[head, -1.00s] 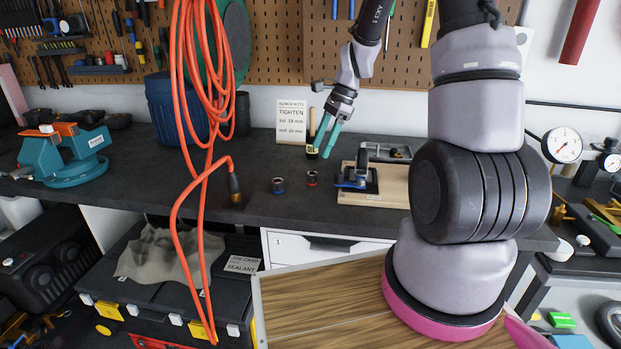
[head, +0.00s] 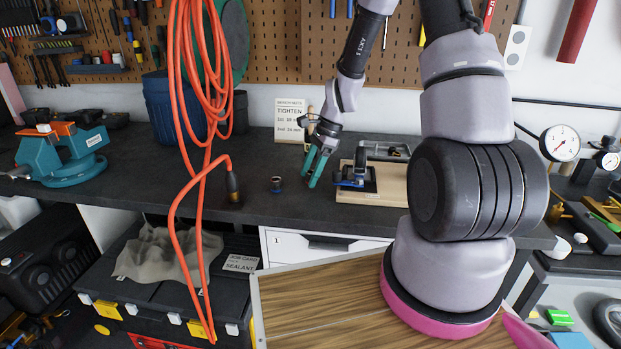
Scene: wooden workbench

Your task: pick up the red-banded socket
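The red-banded socket stood on the dark bench top left of the wooden board; now I cannot make it out, because my gripper (head: 308,181) covers that place. My gripper points down with its two teal fingertips low, at about bench height. The fingers are a little apart, about as far apart as before. Whether the socket is between them or behind them I cannot tell. A similar blue-banded socket (head: 276,185) stands upright on the bench to the left of my gripper, apart from it.
The wooden board (head: 375,197) with a clamp-like blue and black tool (head: 353,178) is close on the right. A hanging orange cable (head: 203,160) ends in a dark brass-tipped plug (head: 233,188) on the left. A "TIGHTEN" card (head: 291,116) stands behind.

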